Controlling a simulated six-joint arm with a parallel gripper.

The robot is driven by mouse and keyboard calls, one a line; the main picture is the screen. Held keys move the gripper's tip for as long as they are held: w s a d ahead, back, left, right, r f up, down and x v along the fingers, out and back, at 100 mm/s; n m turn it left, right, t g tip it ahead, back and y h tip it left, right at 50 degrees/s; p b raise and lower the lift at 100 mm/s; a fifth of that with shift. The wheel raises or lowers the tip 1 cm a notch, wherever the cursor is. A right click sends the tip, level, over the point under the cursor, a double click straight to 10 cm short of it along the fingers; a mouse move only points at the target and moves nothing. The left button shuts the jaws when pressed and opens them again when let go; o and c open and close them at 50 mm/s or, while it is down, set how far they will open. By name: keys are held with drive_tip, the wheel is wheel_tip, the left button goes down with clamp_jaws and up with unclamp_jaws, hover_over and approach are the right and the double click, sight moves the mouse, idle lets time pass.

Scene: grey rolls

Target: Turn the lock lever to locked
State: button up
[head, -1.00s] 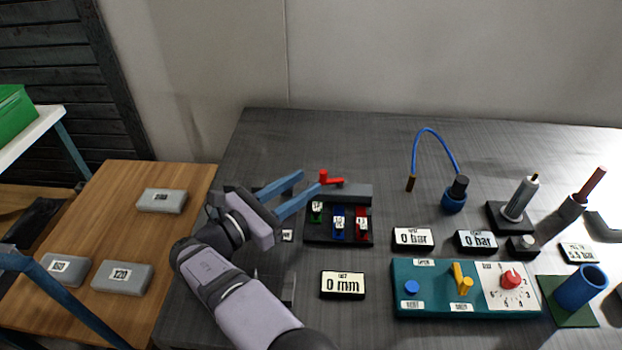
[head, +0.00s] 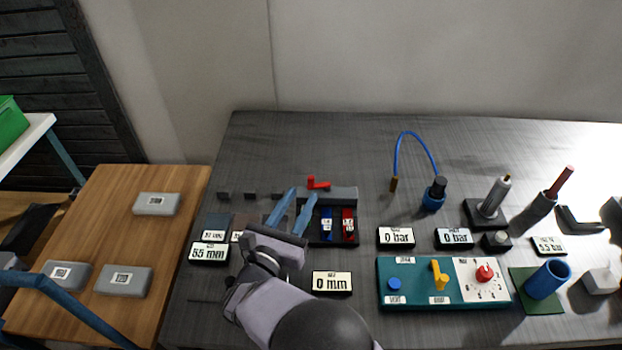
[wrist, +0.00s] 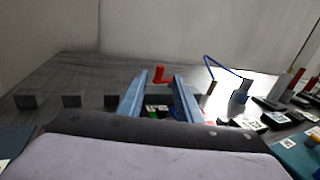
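A small red lever (head: 318,184) sits on top of the grey bar (head: 345,193) behind a dark rack. It has a short upright knob at its left end, and its flat arm points right. My gripper (head: 300,198) is open and empty, with its two blue fingers pointing away from me toward the bar, just short of the lever and to its left. In the wrist view the red lever (wrist: 160,76) shows between and beyond the open fingers (wrist: 160,84). I see no contact. The lever's lock labels cannot be read.
The rack holds blue (head: 327,224) and red (head: 348,226) pieces; a green one shows in the wrist view (wrist: 153,114). Several small grey blocks (head: 250,196) stand left.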

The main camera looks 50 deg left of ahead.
sight(310, 183)
drive_tip(key=shift+m, duration=0.4)
drive_tip(key=shift+w+a, duration=0.1)
drive_tip(key=shift+w, duration=0.05)
drive_tip(key=shift+p+x, duration=0.7)
drive_tip(key=shift+x, duration=2.85)
clamp_jaws()
